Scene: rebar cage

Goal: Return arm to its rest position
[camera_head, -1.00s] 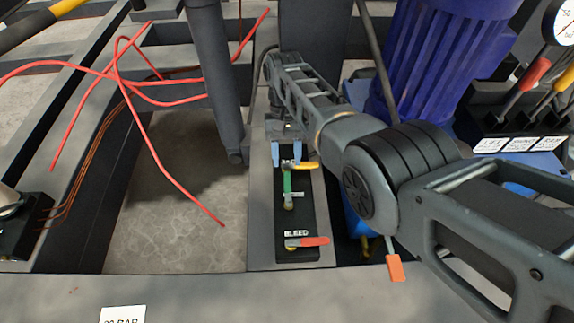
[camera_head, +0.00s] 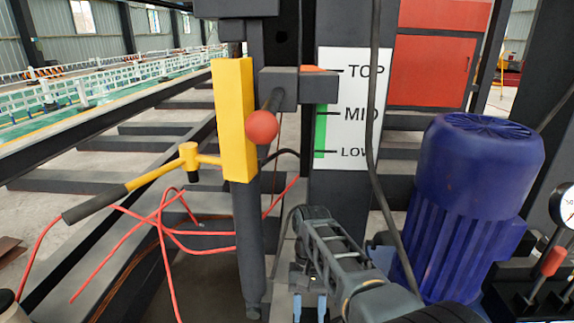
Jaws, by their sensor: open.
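My arm (camera_head: 335,255) enters from the lower right and bends at a dark joint by the bottom edge. My gripper (camera_head: 310,308) is at the bottom edge of the head view, its two blue fingers apart and pointing down. Nothing shows between the fingers. The valve panel it was over is below the picture, so I cannot tell how the gripper stands to it.
A blue ribbed motor (camera_head: 470,205) stands close right of my arm. A dark post carries a white TOP/MID/LOW board (camera_head: 345,105). Red cables (camera_head: 165,225) lie loose.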

